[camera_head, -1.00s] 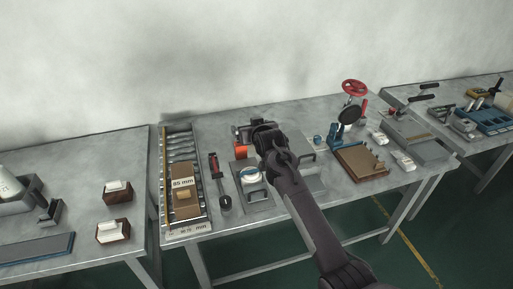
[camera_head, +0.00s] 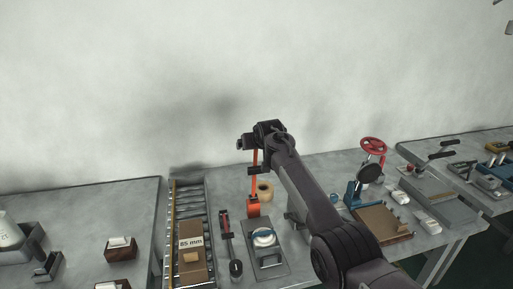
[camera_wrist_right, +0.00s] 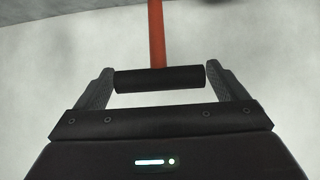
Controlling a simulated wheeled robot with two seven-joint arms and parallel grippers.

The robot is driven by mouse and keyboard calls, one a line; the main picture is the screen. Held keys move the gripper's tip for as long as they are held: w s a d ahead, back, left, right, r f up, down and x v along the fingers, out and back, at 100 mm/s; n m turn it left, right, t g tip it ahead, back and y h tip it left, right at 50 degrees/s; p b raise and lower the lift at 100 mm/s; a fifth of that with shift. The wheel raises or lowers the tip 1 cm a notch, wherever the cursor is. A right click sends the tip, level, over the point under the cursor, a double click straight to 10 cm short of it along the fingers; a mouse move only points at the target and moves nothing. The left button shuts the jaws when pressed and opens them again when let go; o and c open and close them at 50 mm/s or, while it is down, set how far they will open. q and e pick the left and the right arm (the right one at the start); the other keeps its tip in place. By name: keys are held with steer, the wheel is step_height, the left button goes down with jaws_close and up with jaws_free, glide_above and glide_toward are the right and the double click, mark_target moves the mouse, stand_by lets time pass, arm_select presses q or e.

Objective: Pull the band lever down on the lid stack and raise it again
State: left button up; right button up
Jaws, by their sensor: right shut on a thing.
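My right gripper (camera_wrist_right: 160,82) is shut on the black crossbar handle (camera_wrist_right: 158,79) of the band lever in the right wrist view. The lever's orange-red rod (camera_wrist_right: 156,35) runs up from the handle there. In the head view the rod (camera_head: 255,160) stands roughly upright above an orange base (camera_head: 253,207), with my right gripper (camera_head: 246,144) at its upper part, well above the bench. The lid stack, a white round piece (camera_head: 264,236), sits on a grey plate fixture (camera_head: 270,262) in front of the lever base. My left gripper is not in view.
A tan roll (camera_head: 265,190) stands beside the orange base. A roller tray with an 85 mm box (camera_head: 191,258) lies to the left, with a dark tool (camera_head: 228,243) between. A red handwheel press (camera_head: 373,147) and brown board (camera_head: 383,222) are at right.

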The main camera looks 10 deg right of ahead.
steer(key=shift+w+f, duration=0.1)
steer(key=shift+w, duration=0.05)
stand_by(0.3)
steer(key=o, duration=1.1)
steer(key=shift+w+f, duration=0.15)
steer(key=shift+w, duration=0.05)
steer(key=shift+v, duration=1.1)
steer(key=shift+b+v, duration=1.15)
steer(key=shift+v, duration=1.65)
